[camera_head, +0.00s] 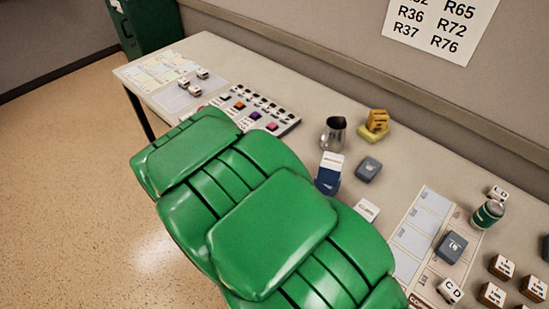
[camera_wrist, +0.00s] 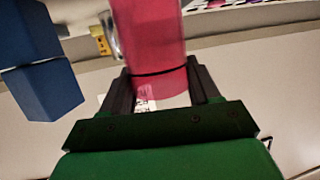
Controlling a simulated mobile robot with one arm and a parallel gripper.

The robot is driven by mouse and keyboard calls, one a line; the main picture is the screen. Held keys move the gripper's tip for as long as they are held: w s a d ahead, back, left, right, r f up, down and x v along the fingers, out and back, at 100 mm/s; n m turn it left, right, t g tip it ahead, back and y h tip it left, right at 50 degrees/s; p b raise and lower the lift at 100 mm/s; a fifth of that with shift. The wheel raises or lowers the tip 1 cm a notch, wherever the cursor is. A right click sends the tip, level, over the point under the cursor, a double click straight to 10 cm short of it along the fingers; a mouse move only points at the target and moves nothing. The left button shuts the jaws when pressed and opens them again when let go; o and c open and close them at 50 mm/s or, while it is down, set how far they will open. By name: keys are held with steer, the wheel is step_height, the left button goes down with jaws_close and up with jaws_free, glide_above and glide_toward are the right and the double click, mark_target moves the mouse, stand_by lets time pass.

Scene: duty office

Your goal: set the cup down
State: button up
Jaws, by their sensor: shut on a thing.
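In the wrist view my gripper (camera_wrist: 160,76) is shut on a pinkish-red, round-sided cup (camera_wrist: 155,35). A dark band crosses the cup between the two black fingers. The cup's far end runs out of the top of the picture, and I cannot tell whether its base touches the table (camera_wrist: 235,75). In the head view my green arm hides both the gripper and the cup.
A steel jug (camera_head: 333,136), a yellow item (camera_head: 376,122), a blue-and-white box (camera_head: 328,175) and a grey-blue block (camera_head: 368,168) stand mid-table. A button panel (camera_head: 289,126) lies left. A green can (camera_head: 487,214) and several small blocks are right. Bare table (camera_head: 430,160) shows between.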

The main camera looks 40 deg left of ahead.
steer(key=shift+w+a+f, duration=0.15)
steer(key=shift+a+f, duration=0.05)
steer(key=shift+f, duration=1.6)
steer(key=shift+f, duration=0.15)
steer(key=o, duration=1)
steer(key=shift+o, duration=0.2)
steer(key=shift+r, duration=0.2)
steer(key=v, duration=1.2)
